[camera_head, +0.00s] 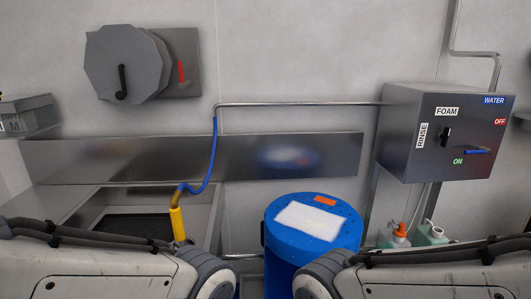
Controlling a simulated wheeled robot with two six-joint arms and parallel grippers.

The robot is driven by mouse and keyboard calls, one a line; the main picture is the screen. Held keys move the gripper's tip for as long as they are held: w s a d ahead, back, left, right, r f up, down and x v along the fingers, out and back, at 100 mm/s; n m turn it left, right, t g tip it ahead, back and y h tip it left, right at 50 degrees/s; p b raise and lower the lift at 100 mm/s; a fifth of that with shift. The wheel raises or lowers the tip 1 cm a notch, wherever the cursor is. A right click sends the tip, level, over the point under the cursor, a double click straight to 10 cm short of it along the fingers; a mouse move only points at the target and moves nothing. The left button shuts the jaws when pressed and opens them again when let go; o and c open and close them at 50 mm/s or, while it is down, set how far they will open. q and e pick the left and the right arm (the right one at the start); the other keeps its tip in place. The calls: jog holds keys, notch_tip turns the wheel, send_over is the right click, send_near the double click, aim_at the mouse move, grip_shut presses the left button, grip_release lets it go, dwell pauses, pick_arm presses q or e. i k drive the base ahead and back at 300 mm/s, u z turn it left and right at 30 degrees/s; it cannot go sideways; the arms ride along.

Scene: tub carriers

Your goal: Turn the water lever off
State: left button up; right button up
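The water lever (476,151) is a small blue handle on the right face of a metal control box (408,150) at the upper right. It lies about level, close to the green ON label (458,161) and below the red OFF label (500,121). A blue WATER label (493,100) is above it. Nothing touches the lever. Links of both my arms show along the bottom edge, but neither gripper is in view.
A black knob (446,136) sits between the FOAM and RINSE labels. A blue drum (300,240) with a white pad on top stands below centre. A sink (90,205) and a yellow spray handle (177,222) on a blue hose are at left. Bottles (430,233) stand below the box.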

aim_at(474, 151)
jog(key=z, duration=1.7)
jog(key=i, duration=1.6)
jog(key=z, duration=0.15)
